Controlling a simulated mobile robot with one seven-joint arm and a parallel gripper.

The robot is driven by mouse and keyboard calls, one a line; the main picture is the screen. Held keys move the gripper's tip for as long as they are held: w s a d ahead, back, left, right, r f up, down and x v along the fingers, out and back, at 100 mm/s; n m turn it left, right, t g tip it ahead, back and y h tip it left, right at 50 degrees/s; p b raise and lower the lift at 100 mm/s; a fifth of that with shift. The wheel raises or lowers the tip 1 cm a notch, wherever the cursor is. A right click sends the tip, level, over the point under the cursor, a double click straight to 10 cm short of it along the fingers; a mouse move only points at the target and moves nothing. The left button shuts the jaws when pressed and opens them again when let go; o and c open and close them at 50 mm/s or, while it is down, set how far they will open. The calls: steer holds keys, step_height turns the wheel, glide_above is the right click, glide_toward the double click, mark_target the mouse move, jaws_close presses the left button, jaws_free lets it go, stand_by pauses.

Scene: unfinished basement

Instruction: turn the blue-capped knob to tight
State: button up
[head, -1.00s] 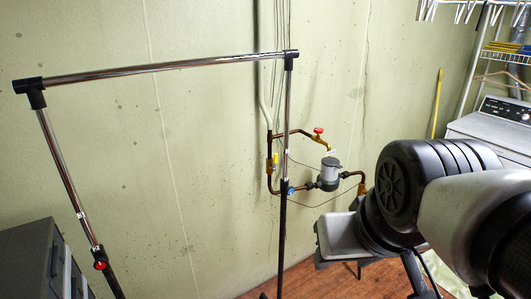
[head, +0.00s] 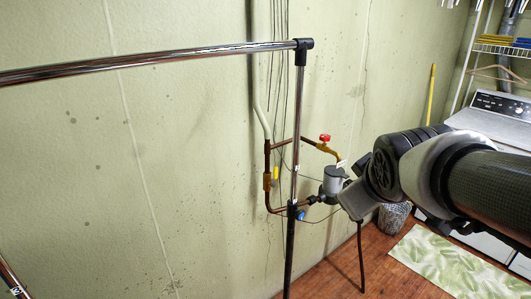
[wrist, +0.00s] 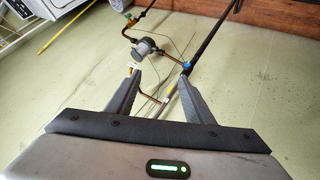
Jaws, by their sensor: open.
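The blue-capped knob (head: 300,214) sits on the right post of a chrome-and-black garment rack (head: 298,140), at the joint where chrome meets black. It also shows in the wrist view (wrist: 186,65), just past the tip of the right-hand finger. My gripper (wrist: 161,75) is open and empty, with its two dark fingers spread. The rack post runs slantwise across the wrist view behind the fingers. In the head view, part of my gripper's grey body shows right of the post, and the fingers cannot be made out. The knob's tightness cannot be told.
Copper pipes with a grey meter (head: 334,183) and a red-handled valve (head: 325,138) are on the wall behind the post. A washing machine (head: 500,125) and green leaf-patterned mat (head: 445,258) are at right. Wood floor (head: 330,275) shows below.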

steer(key=w+d+f+n+t+b, duration=0.4)
steer(key=w+d+f+n+b, duration=0.25)
steer(key=w+n, duration=0.35)
steer(key=n+t+y+b, duration=0.1)
steer(key=n+y+b, duration=1.2)
steer(key=n, duration=1.5)
glide_toward(302, 216)
steer(key=x, duration=0.8)
steer(key=shift+w+a, duration=0.15)
steer(key=shift+a, duration=0.1)
steer(key=shift+c, duration=0.2)
steer(key=c, duration=1)
